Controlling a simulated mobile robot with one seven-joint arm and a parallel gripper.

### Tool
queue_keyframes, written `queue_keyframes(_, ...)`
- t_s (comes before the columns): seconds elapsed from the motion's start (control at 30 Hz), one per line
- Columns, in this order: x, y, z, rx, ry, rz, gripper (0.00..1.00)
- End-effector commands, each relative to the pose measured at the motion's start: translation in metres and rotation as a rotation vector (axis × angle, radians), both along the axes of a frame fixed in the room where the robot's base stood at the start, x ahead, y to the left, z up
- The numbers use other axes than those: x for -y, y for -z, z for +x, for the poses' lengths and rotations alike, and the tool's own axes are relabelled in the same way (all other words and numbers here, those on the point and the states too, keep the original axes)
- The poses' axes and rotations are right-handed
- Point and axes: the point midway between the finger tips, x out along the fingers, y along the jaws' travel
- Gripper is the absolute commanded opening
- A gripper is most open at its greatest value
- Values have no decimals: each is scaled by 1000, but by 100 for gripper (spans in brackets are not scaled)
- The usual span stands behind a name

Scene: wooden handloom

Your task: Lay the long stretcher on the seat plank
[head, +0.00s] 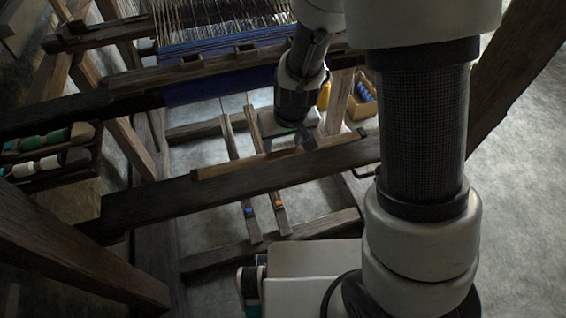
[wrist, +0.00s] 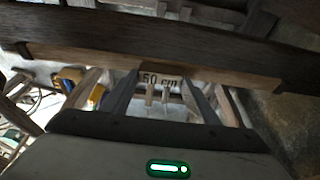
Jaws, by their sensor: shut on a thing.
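The long stretcher (head: 232,167) is a thin, lighter brown bar. In the head view it runs along the far edge of the dark seat plank (head: 180,198), nearly parallel to it. My gripper (head: 302,144) is shut on it, right of its middle. In the wrist view the stretcher (wrist: 90,60) crosses below the dark plank (wrist: 150,28), with a "50 cm" label between my fingers (wrist: 160,88). I cannot tell whether the stretcher rests on the plank or hangs just above or beside its edge.
Two treadles (head: 279,212) lie below the plank. A wooden box with blue items (head: 362,95) stands behind right. A rack of thread spools (head: 45,152) is at left. The blue cloth and loom beams (head: 205,85) are behind. A dark slanted post (head: 520,60) rises at right.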

Motion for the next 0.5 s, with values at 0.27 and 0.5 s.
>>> queue_keyframes(0.27, 0, 29, 0, 0, 1, 0, 27)
queue_keyframes(0.5, 0, 60, 0, -1, 1, 1, 27)
